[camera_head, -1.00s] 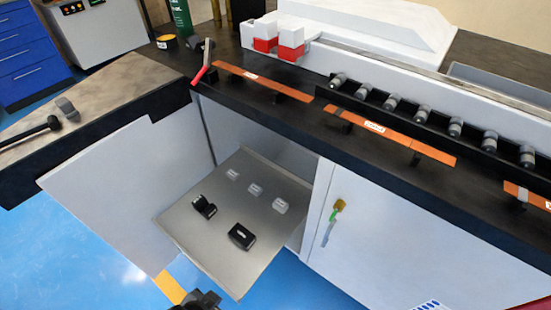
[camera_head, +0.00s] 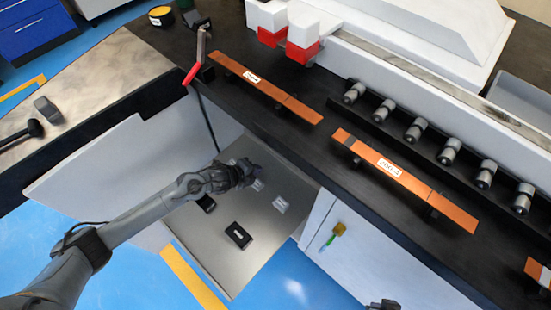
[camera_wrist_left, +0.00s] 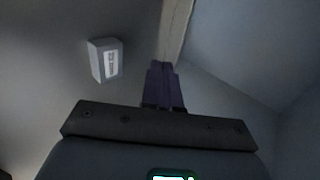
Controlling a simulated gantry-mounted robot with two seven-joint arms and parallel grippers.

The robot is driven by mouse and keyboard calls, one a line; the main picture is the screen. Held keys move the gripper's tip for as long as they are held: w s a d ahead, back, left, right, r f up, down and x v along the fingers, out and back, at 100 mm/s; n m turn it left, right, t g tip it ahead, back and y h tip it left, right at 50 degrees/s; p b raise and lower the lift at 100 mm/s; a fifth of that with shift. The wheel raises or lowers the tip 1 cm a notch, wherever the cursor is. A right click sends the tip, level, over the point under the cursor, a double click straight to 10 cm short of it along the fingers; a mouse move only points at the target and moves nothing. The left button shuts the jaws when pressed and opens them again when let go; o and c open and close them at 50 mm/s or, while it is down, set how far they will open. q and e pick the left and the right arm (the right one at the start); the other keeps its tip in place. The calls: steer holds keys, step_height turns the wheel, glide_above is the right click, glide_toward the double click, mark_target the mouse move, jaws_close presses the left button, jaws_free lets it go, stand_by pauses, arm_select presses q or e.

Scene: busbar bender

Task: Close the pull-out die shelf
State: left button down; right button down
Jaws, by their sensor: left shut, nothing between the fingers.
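The pull-out die shelf (camera_head: 205,240) is a grey metal tray that sticks out of the cabinet under the black worktop. Two black dies lie on it: one (camera_head: 238,235) in plain view, the other (camera_head: 206,204) partly behind my left arm. Pale labelled blocks (camera_head: 281,205) lie farther in, and one such block (camera_wrist_left: 104,60) shows in the left wrist view. My left gripper (camera_head: 252,172) is shut and empty, over the inner part of the shelf. Its fingers (camera_wrist_left: 163,82) point toward a pale edge strip; contact cannot be told. A dark piece (camera_head: 385,304) at the bottom edge appears to be my right gripper.
An open white cabinet door (camera_head: 100,165) stands left of the shelf, and a closed door (camera_head: 345,255) with a key is to the right. The worktop (camera_head: 300,150) overhangs the shelf's inner end and carries copper bars (camera_head: 405,180). A red-handled lever (camera_head: 192,72) stands at its edge.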

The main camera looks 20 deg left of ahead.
mark_target(279, 158)
arm_select(q)
steer(key=b+x, duration=0.4)
steer(key=x, duration=0.4)
steer(key=shift+f, duration=0.15)
steer(key=shift+w+d+b, duration=0.2)
steer(key=shift+w, duration=0.3)
steer(key=shift+w+d+b, duration=0.2)
steer(key=shift+w+d, duration=0.05)
steer(key=shift+w, duration=0.25)
steer(key=shift+w+d+r+b, duration=0.2)
steer(key=shift+w+d+b, duration=0.1)
steer(key=shift+w, duration=0.45)
steer(key=shift+w, duration=0.1)
